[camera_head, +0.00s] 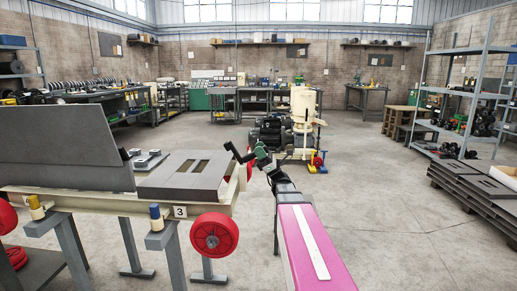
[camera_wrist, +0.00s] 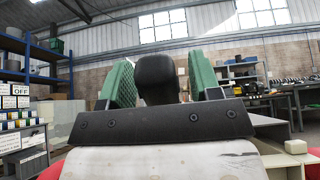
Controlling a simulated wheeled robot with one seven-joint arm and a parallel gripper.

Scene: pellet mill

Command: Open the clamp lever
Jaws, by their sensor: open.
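The clamp lever (camera_head: 239,153) is a dark, angled lever at the right end of the cream machine frame in the head view. In the wrist view its black rounded end (camera_wrist: 157,77) stands up between the two green fingers. My gripper (camera_head: 261,157) is at the lever, at the end of my pink arm. It also shows in the wrist view (camera_wrist: 160,88), open, with one finger on each side of the black end. A gap shows on the right side; contact on the left is unclear. The lever's lower part and pivot are hidden.
The machine frame (camera_head: 105,205) carries a grey slotted plate (camera_head: 187,174), a raised grey panel (camera_head: 65,147) and red handwheels (camera_head: 214,235). A cream pellet mill with a black motor (camera_head: 272,133) stands behind my gripper. Shelving (camera_head: 470,95) and stacked plates are at right.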

